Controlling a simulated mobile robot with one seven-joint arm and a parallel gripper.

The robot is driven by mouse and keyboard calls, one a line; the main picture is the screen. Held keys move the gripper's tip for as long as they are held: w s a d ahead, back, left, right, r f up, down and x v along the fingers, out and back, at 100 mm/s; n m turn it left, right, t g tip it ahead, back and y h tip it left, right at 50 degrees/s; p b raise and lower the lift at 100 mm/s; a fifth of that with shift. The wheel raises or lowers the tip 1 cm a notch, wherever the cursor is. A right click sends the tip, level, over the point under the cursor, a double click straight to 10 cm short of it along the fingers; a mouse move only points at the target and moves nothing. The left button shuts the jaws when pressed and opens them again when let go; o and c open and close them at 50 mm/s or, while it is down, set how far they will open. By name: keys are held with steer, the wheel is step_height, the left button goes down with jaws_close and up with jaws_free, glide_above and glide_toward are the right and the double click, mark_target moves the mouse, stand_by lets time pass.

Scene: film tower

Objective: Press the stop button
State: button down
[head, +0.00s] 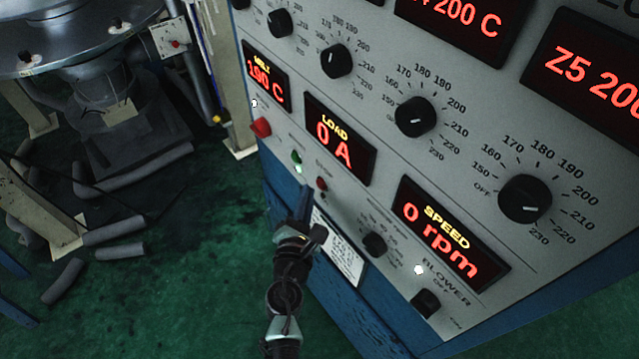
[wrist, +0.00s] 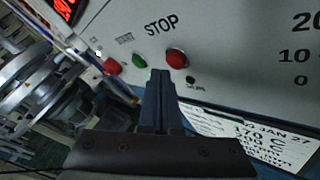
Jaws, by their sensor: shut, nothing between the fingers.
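The stop button (wrist: 176,58) is a round red knob under the word STOP on a grey control panel in the wrist view. It also shows as a small red knob (head: 321,184) below the LOAD display in the head view. My gripper (wrist: 161,75) is shut and empty. In the wrist view its fingertips appear just below and left of the stop button, between it and a green button (wrist: 139,61). I cannot tell whether they touch the panel. In the head view my gripper (head: 306,205) is low in front of the panel.
A red switch (head: 261,127) sits left of the green button. A black knob (head: 374,244) and a white label (head: 338,250) are below right. The LOAD display (head: 340,139) reads 0 A and the SPEED display (head: 455,236) reads 0 rpm. Grey tube pieces (head: 122,251) lie on the floor at left.

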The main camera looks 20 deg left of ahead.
steer(key=shift+s+a, duration=0.8)
steer(key=shift+s, duration=0.2)
steer(key=shift+s+a, duration=0.75)
steer(key=shift+s, duration=0.25)
